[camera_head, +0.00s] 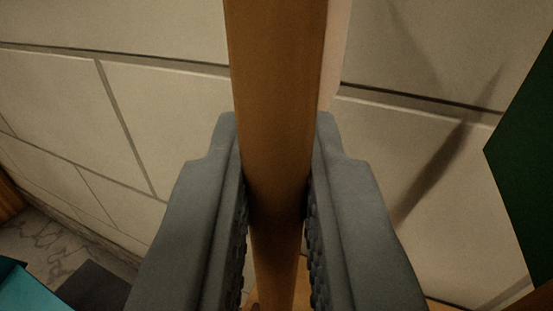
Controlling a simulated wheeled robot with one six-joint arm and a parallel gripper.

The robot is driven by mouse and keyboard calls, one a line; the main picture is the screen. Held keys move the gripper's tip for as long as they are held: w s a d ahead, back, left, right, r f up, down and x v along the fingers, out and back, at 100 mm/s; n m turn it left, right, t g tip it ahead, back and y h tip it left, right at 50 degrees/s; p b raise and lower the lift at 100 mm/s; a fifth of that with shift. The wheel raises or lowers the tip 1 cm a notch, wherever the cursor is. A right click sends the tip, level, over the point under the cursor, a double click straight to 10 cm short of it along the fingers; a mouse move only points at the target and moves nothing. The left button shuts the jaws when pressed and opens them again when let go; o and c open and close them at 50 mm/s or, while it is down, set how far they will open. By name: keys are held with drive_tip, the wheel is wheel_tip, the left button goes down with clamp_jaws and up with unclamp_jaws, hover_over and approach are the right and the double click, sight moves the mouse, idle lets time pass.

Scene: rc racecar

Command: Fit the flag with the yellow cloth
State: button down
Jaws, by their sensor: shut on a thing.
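My gripper (277,200) fills the lower middle of the view, its two grey fingers shut on a brown wooden pole (278,80). The pole stands roughly upright in the picture, runs out of the top edge, and passes down between the fingers. A pale pinkish strip (337,55) shows along the pole's right side; I cannot tell what it belongs to. No yellow cloth is in view. I cannot tell from this view whether the pole is the flag's.
A pale wall of large blocks (150,90) lies behind the gripper. A dark green surface (525,160) stands at the right edge. A teal object (30,290) and a dark grey patch (95,288) are at the lower left, near a marbled floor (50,245).

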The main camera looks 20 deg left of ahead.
drive_tip(key=shift+f, duration=0.85)
drive_tip(key=c, duration=1.3)
unclamp_jaws()
drive_tip(key=shift+c, duration=0.2)
drive_tip(key=shift+s, duration=0.1)
drive_tip(key=v, duration=1.7)
drive_tip(key=shift+d, duration=0.1)
